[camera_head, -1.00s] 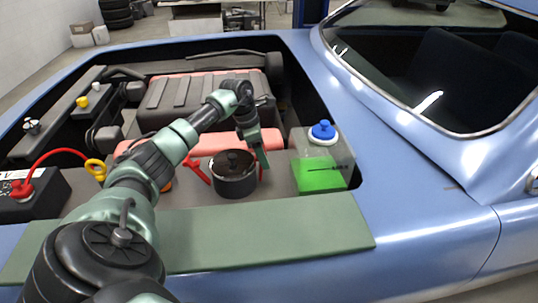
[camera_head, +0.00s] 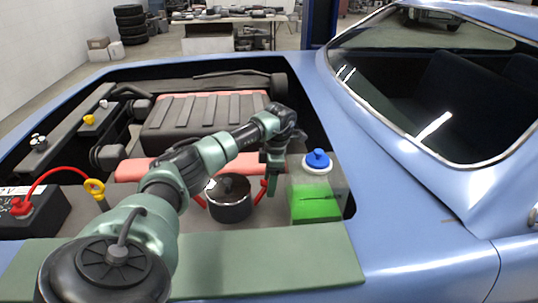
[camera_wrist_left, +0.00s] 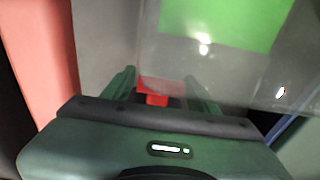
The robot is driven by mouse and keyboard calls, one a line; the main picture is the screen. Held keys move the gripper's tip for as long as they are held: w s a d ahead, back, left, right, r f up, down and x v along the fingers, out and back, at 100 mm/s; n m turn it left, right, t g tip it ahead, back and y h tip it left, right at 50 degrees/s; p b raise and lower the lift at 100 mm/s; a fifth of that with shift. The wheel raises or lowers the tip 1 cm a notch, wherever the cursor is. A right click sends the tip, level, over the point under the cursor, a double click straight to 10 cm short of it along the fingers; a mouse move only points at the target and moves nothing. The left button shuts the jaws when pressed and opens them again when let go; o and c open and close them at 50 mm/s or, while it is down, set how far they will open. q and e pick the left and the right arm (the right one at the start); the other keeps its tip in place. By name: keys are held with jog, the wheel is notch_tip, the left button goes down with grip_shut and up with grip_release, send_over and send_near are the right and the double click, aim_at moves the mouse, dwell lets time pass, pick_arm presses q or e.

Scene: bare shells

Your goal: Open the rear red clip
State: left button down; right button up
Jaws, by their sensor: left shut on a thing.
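The black round canister (camera_head: 229,198) stands in the engine bay with a red clip on each side. The rear red clip (camera_head: 262,189) is on its right side, partly hidden by my left gripper (camera_head: 271,190). The other red clip (camera_head: 199,201) is on its left side, partly behind my arm. My left gripper points down between the canister and the reservoir with green fluid. In the left wrist view, a red piece of the clip (camera_wrist_left: 155,92) sits between the two green fingers, which are shut on it. My right gripper is not in view.
The clear reservoir (camera_head: 316,190) with green fluid and a blue cap stands close right of the gripper. A red-and-black engine cover (camera_head: 205,120) lies behind. A battery (camera_head: 35,212) with a red cable is at left.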

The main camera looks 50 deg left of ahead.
pick_arm(q)
jog(key=shift+c, duration=2.2)
grip_release()
jog(key=shift+w, duration=0.1)
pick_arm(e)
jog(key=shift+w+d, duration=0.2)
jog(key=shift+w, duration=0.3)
pick_arm(q)
jog(key=r, duration=0.2)
jog(key=r+b, duration=0.1)
jog(key=r, duration=0.4)
jog(key=shift+w+d+r, duration=0.35)
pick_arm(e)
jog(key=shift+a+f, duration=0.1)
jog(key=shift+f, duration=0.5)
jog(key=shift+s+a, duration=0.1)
